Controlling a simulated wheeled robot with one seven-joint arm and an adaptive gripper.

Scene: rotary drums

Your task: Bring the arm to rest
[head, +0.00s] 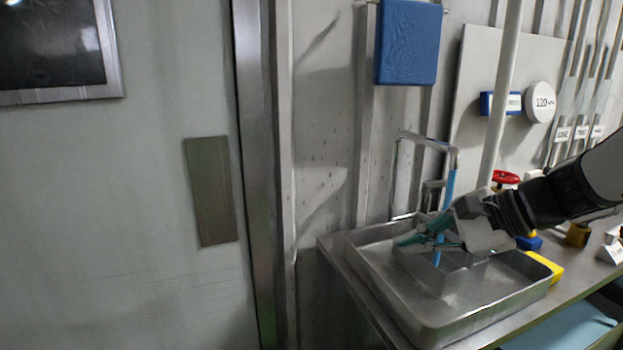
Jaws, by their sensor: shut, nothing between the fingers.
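My gripper (425,240), with teal fingers, is at the right side of the head view. It hangs above the metal sink basin (490,328), in front of the tap (425,140). The fingers are shut with nothing held. My arm reaches in from the right edge, and the gripper points left. A bright blue upright strip (450,186) runs from the tap's end down behind the gripper. I cannot tell if it is water.
A red valve wheel (505,177) and a yellow block (547,266) are close to my arm. A blue cloth (408,45) hangs above. A white round sign (540,102) is on the back panel. A door (120,200) fills the left, with clear space before it.

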